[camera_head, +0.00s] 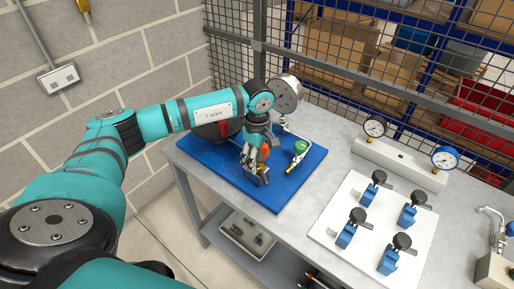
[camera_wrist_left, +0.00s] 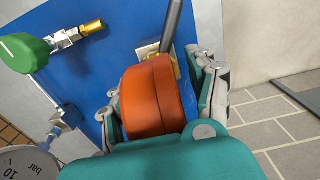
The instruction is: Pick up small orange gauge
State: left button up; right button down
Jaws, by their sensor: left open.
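The small orange gauge (camera_head: 264,152) is at the blue panel (camera_head: 281,194), mostly hidden behind my left gripper in the head view. In the left wrist view the orange gauge (camera_wrist_left: 156,96) shows large, its round orange back and side facing the camera. My left gripper (camera_head: 257,172) is open at the gauge. In the left wrist view the fingers of my left gripper (camera_wrist_left: 163,100) stand on both sides of the orange body. I cannot tell whether they touch it. My right gripper is not in view.
A green-handled valve (camera_head: 300,147) and a large grey gauge (camera_head: 286,95) stand close by on the panel. A white board with several blue valves (camera_head: 357,217) and a block with two gauges (camera_head: 400,160) are to the right. Wire mesh (camera_head: 350,68) closes the back.

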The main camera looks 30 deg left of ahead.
pick_arm(q)
grip_shut()
dwell(0.3)
jog(key=shift+r, duration=0.15)
